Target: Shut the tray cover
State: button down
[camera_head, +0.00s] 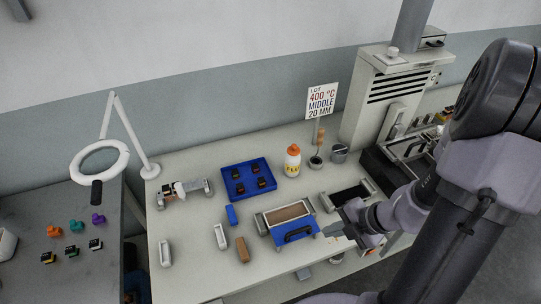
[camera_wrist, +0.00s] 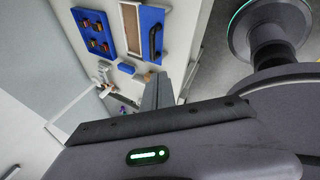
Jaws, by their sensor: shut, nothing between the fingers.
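A tray with a white frame and a brown inside (camera_head: 287,214) sits near the front of the table. A blue cover panel (camera_head: 305,245) with a black handle (camera_head: 297,234) lies along its front side, and the brown inside shows uncovered. In the wrist view the blue panel (camera_wrist: 149,18) with its black handle (camera_wrist: 155,41) lies beside the brown inside (camera_wrist: 131,28). My gripper (camera_head: 334,230) is shut and empty, just right of the blue panel in the head view. Its fingers also show in the wrist view (camera_wrist: 164,82). Whether they touch the panel cannot be told.
A black-bottomed tray (camera_head: 350,195) lies behind my gripper. A blue tray (camera_head: 234,175) with dark parts, an orange-capped bottle (camera_head: 292,161) and a sign (camera_head: 320,101) stand farther back. Small blocks, including a brown one (camera_head: 242,250), lie left. The table's front left is mostly clear.

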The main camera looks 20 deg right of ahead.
jog(key=w+a+f+m+b, duration=0.3)
jog(key=w+f+m+b, duration=0.2)
jog(key=f, duration=0.6)
jog(key=shift+w+f+b, duration=0.15)
jog(key=shift+w+b, duration=0.4)
jog(key=shift+w, duration=0.05)
